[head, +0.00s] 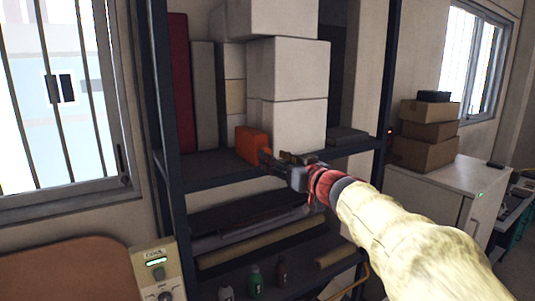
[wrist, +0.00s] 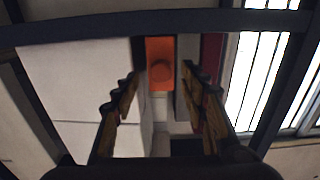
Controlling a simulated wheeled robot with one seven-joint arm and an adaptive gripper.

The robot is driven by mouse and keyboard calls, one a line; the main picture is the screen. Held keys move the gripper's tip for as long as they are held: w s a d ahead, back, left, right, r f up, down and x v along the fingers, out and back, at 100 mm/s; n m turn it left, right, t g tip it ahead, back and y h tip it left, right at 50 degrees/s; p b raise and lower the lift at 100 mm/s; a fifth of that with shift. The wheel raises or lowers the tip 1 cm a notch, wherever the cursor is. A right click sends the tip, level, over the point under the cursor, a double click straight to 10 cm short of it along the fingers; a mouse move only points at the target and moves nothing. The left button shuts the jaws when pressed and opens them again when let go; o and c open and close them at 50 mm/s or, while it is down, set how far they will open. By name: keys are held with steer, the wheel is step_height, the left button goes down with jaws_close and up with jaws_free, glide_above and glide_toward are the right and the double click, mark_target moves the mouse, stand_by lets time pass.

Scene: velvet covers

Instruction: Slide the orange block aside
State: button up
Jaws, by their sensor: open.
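The orange block (head: 250,144) stands on the shelf board (head: 205,170), close to the left side of the stacked white boxes (head: 287,70). In the wrist view the orange block (wrist: 160,48) shows a round knob-like shape on its face and lies between the lines of my fingers. My gripper (head: 272,157) is open, just in front of the block's right edge in the head view. In the wrist view my gripper (wrist: 160,82) has its fingers spread, with nothing held. Whether a finger touches the block, I cannot tell.
A red upright panel (head: 179,80) and a grey one (head: 203,95) stand left of the block. The dark shelf frame post (head: 160,80) bounds the left. Rolls and small bottles (head: 255,277) sit on lower shelves. Some bare board shows left of the block.

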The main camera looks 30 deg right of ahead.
mark_target(253, 146)
steer(key=shift+w+a, duration=0.15)
steer(key=shift+w, duration=2.45)
steer(key=c, duration=0.3)
steer(key=c, duration=0.8)
jaws_close()
